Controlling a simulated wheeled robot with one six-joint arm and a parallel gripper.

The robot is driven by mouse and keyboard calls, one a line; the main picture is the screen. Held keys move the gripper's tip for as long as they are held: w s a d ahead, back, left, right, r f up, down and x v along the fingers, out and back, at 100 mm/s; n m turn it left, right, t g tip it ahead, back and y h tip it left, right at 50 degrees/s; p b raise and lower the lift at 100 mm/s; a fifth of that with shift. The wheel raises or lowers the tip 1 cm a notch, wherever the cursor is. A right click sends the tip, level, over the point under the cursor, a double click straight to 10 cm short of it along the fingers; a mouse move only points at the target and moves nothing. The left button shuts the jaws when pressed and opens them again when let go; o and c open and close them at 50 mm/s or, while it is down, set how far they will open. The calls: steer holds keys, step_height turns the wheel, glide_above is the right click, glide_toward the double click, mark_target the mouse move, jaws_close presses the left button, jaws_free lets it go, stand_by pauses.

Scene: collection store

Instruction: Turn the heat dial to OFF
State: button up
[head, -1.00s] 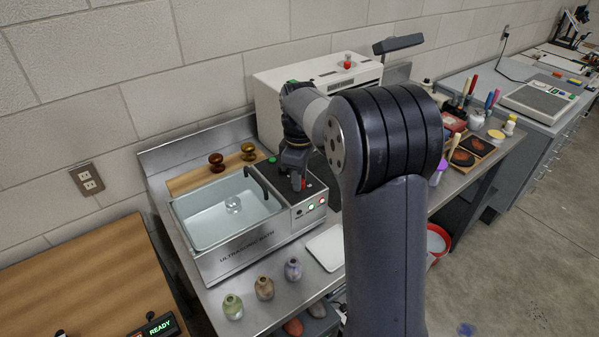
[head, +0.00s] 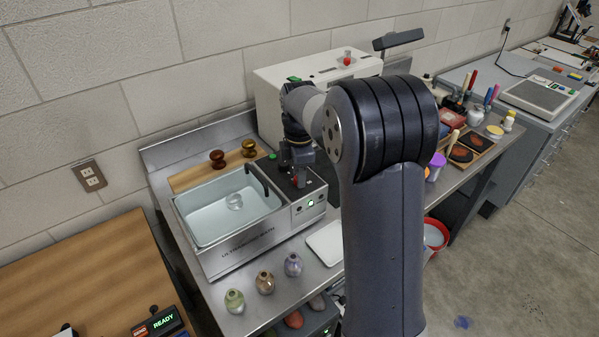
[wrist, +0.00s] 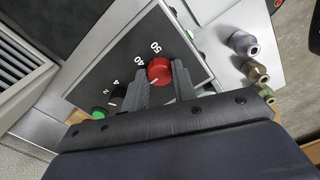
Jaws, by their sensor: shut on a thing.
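The heat dial is a round red knob (wrist: 160,70) on the dark top panel (wrist: 130,60) of the ultrasonic bath (head: 250,240). My gripper (wrist: 160,80) has one finger on each side of the knob and is shut on it. A white mark on the knob points to the lower left in the wrist view, away from the printed 50 and 40. No OFF label is readable; my fingers cover part of the panel. In the head view my gripper (head: 298,178) reaches down onto the panel, with a bit of red showing at its tips.
A black knob (wrist: 118,92) and a green button (wrist: 98,113) are close beside my fingers. The water tank (head: 200,235) holds a clear glass piece. Several small vases (head: 265,282) stand in front; a white box (head: 290,100) stands behind.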

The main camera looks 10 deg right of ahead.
stand_by(0.3)
steer(key=o, duration=1)
steer(key=shift+r, duration=0.1)
step_height(320, 180, up, 11)
steer(key=shift+f+b, duration=0.2)
steer(key=shift+b, duration=0.25)
step_height(320, 180, down, 11)
steer(key=shift+r+p, duration=0.15)
steer(key=shift+p, duration=0.35)
